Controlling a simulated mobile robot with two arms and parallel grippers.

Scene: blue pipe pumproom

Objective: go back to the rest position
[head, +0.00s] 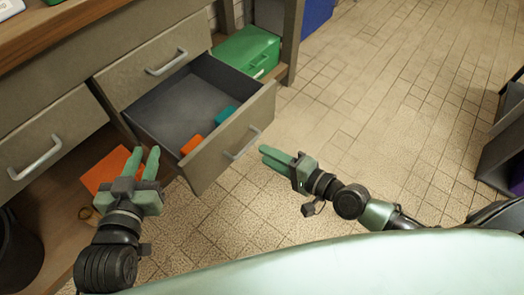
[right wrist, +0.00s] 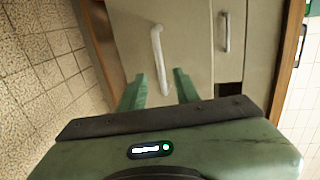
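My left gripper (head: 146,156) points away from me, in front of the cabinet's left part and left of the open drawer. Its two green fingers stand a little apart with nothing seen between them. My right gripper (head: 268,156) is to the right of the drawer front, over the tiled floor, pointing left. In the right wrist view its fingers (right wrist: 159,88) are apart and empty, with a drawer front and its handle (right wrist: 158,60) beyond them.
The open drawer (head: 233,142) juts out between my grippers, holding an orange item (head: 192,145) and a teal item (head: 224,115). A green box (head: 247,52) stands behind it. Dark shelving (head: 502,150) is at the right edge. The floor (head: 380,90) between is clear.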

